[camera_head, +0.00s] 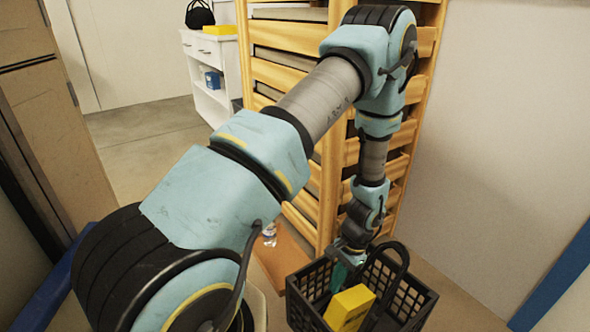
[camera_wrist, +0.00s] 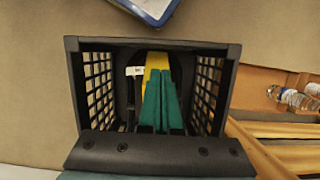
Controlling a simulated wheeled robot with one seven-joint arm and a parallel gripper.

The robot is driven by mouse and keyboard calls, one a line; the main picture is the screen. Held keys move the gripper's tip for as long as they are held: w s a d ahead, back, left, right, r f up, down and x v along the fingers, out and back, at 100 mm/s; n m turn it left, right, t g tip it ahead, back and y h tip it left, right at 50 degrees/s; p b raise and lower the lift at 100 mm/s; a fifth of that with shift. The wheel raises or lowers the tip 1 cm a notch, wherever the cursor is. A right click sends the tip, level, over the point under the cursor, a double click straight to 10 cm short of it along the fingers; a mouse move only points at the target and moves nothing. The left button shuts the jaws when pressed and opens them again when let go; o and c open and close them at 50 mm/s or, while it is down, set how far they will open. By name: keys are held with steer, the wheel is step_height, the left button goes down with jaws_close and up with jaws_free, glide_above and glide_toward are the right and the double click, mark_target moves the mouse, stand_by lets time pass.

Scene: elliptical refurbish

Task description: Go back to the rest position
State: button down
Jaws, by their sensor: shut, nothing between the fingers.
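My gripper (camera_head: 340,280) reaches down over the black basket (camera_head: 415,310) in the head view, its green fingers at or just inside the rim. In the wrist view my gripper (camera_wrist: 159,75) shows with its two green fingers together and nothing visible between them. A yellow box (camera_head: 350,308) lies in the basket beside the fingers. In the wrist view the yellow box (camera_wrist: 156,62) is partly hidden behind the fingers, inside the black basket (camera_wrist: 85,70).
A wooden shelf rack (camera_head: 285,73) stands right behind my arm, with a clear bottle (camera_head: 269,234) at its low board. A wall (camera_head: 490,130) is close on the right. A white cabinet (camera_head: 210,70) stands farther back. Open floor (camera_head: 140,140) lies at the left.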

steer(key=w+a+r+n+t+h, duration=0.1)
steer(key=w+a+r+n, duration=0.3)
steer(key=r, duration=0.5)
steer(key=w+a+r+n+h, duration=0.1)
steer(key=w+a+r, duration=0.3)
steer(key=r, duration=0.5)
steer(key=s+a+r+n+t+h, duration=0.1)
steer(key=s+a+r+n, duration=0.2)
steer(key=a+r, duration=0.3)
steer(key=s+a+r+n+t, duration=0.1)
steer(key=s+a+r+n, duration=0.15)
steer(key=a+r, duration=0.45)
step_height(320, 180, up, 26)
steer(key=p, duration=2.6)
steer(key=shift+w, duration=0.15)
steer(key=shift+r+n, duration=0.1)
steer(key=shift+n, duration=0.15)
